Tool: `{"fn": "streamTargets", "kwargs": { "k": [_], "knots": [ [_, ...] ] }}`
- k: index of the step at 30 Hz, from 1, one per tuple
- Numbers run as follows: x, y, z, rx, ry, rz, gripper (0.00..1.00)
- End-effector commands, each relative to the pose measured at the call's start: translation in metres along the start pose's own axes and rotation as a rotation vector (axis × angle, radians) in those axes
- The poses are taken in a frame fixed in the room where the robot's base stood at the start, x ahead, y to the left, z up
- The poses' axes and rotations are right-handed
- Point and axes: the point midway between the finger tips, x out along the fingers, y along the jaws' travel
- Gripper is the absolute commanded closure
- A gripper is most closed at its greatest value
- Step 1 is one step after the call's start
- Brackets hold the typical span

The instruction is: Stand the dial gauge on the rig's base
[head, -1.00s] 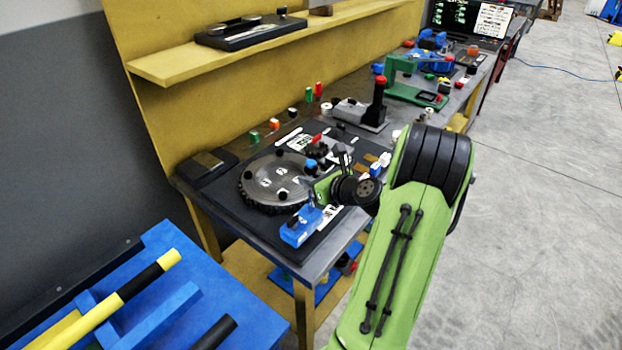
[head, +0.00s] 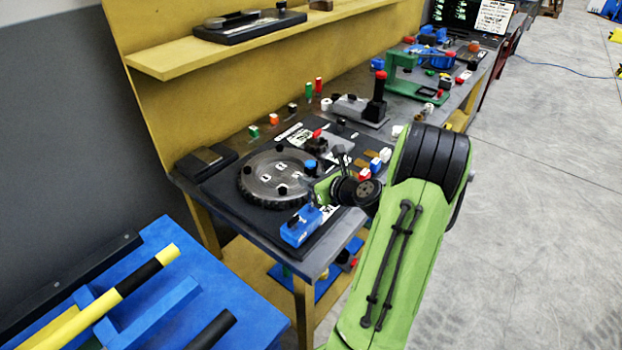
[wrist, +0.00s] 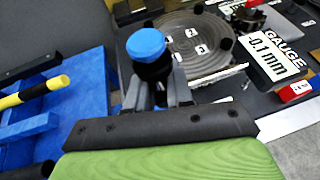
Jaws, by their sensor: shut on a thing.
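My gripper (wrist: 154,92) is shut on a black piece with a round blue cap, which I take to be the dial gauge (wrist: 147,44). The blue cap stands above the fingertips; the lower end is hidden by the fingers. In the head view the blue cap (head: 310,164) shows at the right edge of the round disc, with my gripper (head: 318,188) beside it. The rig's dark base (head: 222,208) carries the grey toothed disc (head: 262,180) with black knobs. I cannot tell whether the held piece touches the base.
A blue block (head: 300,228) sits at the base's front corner. Small red, white and blue blocks (head: 374,165) lie to the right. A grey fixture with a black post (head: 376,108) stands behind. A blue table (head: 150,290) with yellow-black bars is at lower left.

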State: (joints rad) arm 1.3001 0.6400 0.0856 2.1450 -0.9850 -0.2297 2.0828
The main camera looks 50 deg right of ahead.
Motion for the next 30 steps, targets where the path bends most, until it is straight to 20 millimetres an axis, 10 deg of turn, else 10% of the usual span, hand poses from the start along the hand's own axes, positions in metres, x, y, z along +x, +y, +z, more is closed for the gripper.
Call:
{"fn": "streamTargets", "kwargs": {
  "k": [19, 20, 24, 30],
  "knots": [
    [0.006, 0.000, -0.011, 0.000, -0.005, 0.001, 1.00],
    [0.005, 0.000, -0.011, -0.001, -0.005, 0.001, 0.76],
    [0.005, 0.000, -0.011, -0.001, -0.004, 0.001, 0.55],
    [0.005, 0.000, -0.012, 0.000, -0.002, 0.001, 0.49]
  ]
}}
